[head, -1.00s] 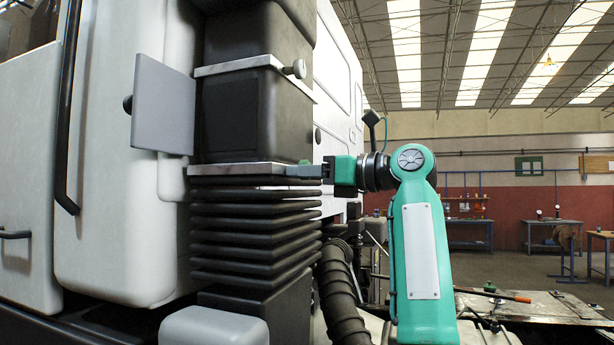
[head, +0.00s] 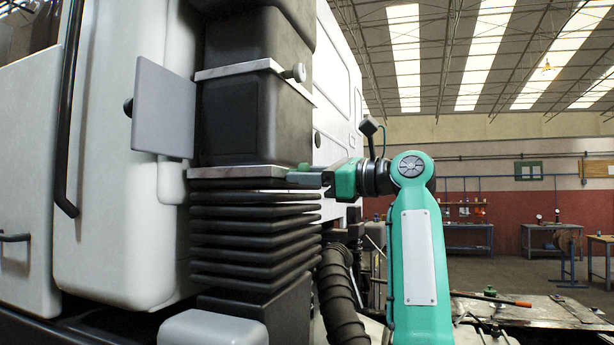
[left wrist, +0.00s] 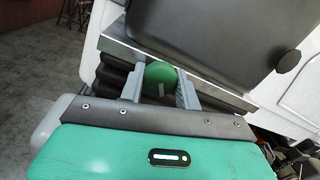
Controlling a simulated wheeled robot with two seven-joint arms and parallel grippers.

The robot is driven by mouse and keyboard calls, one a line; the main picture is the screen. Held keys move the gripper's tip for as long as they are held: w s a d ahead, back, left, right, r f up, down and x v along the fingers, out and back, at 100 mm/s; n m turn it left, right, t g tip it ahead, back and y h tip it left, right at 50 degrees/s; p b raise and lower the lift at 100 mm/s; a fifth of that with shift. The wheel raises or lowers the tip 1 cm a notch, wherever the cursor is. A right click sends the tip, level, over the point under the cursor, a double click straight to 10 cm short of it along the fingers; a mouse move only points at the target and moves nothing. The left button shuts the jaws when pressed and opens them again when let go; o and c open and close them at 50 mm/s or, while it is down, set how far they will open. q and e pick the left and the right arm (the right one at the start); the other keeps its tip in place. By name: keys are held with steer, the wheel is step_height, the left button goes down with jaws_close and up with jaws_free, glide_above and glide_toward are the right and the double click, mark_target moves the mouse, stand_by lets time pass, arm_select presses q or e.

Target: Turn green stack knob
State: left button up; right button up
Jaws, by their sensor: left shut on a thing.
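The green knob (left wrist: 160,75) shows in the left wrist view as a round green end between my two grey fingers. It sits at the edge of a light metal plate, in front of black bellows. My left gripper (left wrist: 160,90) is shut on it, with a finger on each side. In the head view my left gripper (head: 305,178) reaches in from the right to the stack at the plate between the dark box and the bellows. My right gripper is in neither view.
A dark box (head: 243,120) stands above the bellows (head: 250,235), with a grey round knob (head: 296,73) on its upper plate. A grey flat panel (head: 163,107) juts out at left. A ribbed hose (head: 338,300) runs below my gripper. Open workshop floor lies right.

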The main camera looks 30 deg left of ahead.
arm_select(q)
steer(key=shift+f, duration=0.1)
steer(key=o, duration=0.9)
steer(key=shift+o, duration=0.2)
steer(key=w+d+b, duration=0.2)
steer(key=d+b, duration=0.1)
steer(key=d, duration=1)
steer(key=shift+d+f, duration=0.3)
steer(key=shift+f, duration=0.05)
